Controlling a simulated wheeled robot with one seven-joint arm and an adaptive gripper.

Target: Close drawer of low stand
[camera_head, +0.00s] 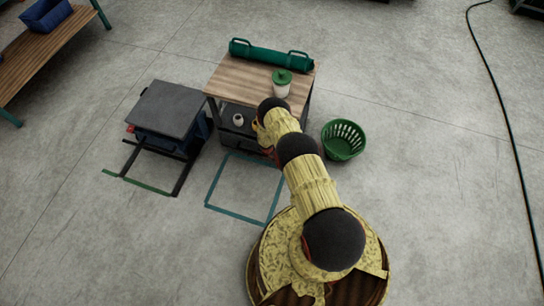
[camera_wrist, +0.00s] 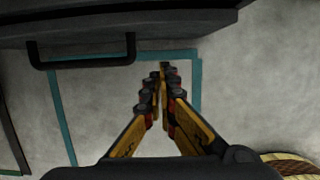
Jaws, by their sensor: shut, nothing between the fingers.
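The low stand (camera_head: 245,80) has a wooden top and dark legs, and stands ahead of me in the head view. Its dark drawer (camera_head: 238,143) sits low at the front, partly hidden by my arm. In the wrist view the dark drawer front (camera_wrist: 190,30) spans the top, with a black bar handle (camera_wrist: 82,63) at upper left. How far the drawer stands out is hard to tell. My gripper (camera_wrist: 160,72) is shut and empty, right of the handle and apart from it in the picture. In the head view my arm hides the fingers.
A green basket (camera_head: 343,140) is at right, a grey-topped unit (camera_head: 168,107) at left. Teal tape (camera_head: 212,190) marks clear floor in front.

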